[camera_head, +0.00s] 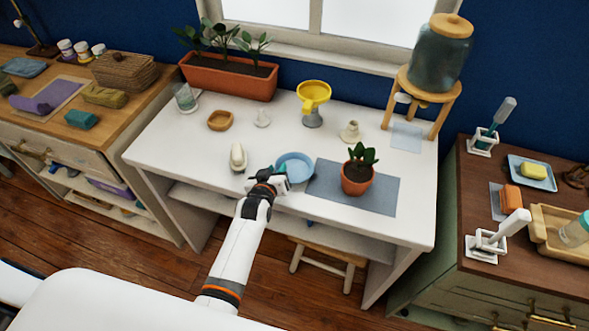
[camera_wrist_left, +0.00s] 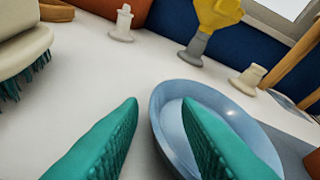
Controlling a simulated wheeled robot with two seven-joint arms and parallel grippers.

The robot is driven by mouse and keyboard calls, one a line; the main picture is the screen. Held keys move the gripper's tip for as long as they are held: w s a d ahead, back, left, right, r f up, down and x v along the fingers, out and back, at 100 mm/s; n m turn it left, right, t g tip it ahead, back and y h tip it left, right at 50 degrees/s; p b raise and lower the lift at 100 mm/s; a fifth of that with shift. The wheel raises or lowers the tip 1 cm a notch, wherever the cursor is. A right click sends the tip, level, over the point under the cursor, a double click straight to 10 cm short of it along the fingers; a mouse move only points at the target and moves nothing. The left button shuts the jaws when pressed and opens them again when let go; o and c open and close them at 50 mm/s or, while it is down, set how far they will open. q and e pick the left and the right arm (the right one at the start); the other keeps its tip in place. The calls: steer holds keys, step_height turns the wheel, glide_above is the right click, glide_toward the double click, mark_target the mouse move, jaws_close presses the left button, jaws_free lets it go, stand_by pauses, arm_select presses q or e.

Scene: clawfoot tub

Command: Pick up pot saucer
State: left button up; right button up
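The pot saucer is a round light-blue dish (camera_head: 294,163) lying on the white table, just left of the grey mat. In the left wrist view the blue saucer (camera_wrist_left: 236,116) fills the lower right. My left gripper (camera_head: 279,174) is at the saucer's near left side. In the wrist view its teal fingers (camera_wrist_left: 160,101) are apart, with nothing gripped. One finger is left of the saucer's rim and the other overlaps the dish's inside. Whether they touch it I cannot tell. My right gripper is not in view.
A potted plant (camera_head: 358,172) stands on the grey mat (camera_head: 326,183) to the right. A cream brush (camera_head: 238,157) is just left of my gripper. A yellow funnel (camera_head: 313,92) and a small cream holder (camera_head: 351,131) are behind. A stool (camera_head: 328,257) stands under the table.

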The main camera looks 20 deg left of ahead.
arm_select(q)
steer(key=c, duration=0.6)
steer(key=shift+s, duration=0.1)
jaws_close()
steer(key=shift+f, duration=0.1)
